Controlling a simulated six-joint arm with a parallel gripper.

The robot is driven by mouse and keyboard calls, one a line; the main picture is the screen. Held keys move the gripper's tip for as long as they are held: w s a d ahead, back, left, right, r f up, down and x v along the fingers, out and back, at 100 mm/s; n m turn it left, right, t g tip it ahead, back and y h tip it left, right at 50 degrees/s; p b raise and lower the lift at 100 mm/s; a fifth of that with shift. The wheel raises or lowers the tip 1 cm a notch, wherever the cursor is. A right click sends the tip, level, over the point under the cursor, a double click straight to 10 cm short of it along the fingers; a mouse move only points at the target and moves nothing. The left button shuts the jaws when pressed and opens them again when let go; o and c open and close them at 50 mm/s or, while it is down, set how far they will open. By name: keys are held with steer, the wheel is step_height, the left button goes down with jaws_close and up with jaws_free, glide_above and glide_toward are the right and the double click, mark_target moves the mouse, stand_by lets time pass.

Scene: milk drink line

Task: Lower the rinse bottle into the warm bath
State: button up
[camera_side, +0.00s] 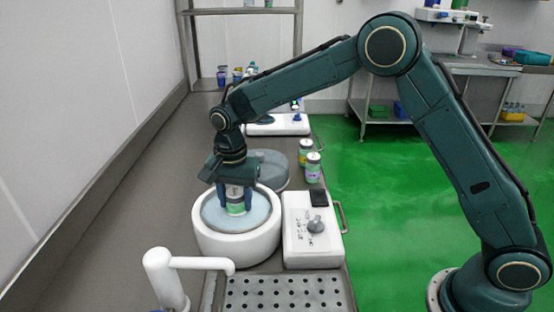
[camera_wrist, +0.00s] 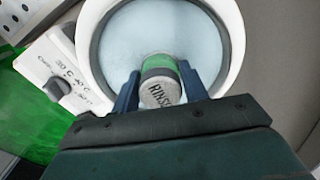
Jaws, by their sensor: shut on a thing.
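The rinse bottle (camera_wrist: 160,91) has a grey lid lettered "RINSE" and a green band; it also shows in the side view (camera_side: 236,205). My gripper (camera_side: 235,195) is shut on it, one blue finger on each side, in the wrist view (camera_wrist: 160,92) too. The warm bath (camera_side: 238,243) is a round white tub with pale blue water, seen from above in the wrist view (camera_wrist: 237,50). The bottle is upright within the bath's rim in the side view. Its lower end is hard to make out, so I cannot tell how deep it sits.
A white control box with a knob (camera_side: 316,226) stands right of the bath. A grey round lid (camera_side: 268,168) lies behind it. Two bottles (camera_side: 313,168) (camera_side: 305,152) stand at the back right. A white spout (camera_side: 190,263) and perforated drain plate (camera_side: 285,292) are in front.

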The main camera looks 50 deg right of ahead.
steer(key=shift+f, duration=0.4)
stand_by(0.4)
steer(key=o, duration=1.1)
steer(key=shift+r, duration=0.1)
step_height(320, 180, up, 14)
steer(key=shift+f, duration=0.15)
steer(key=shift+d, duration=0.1)
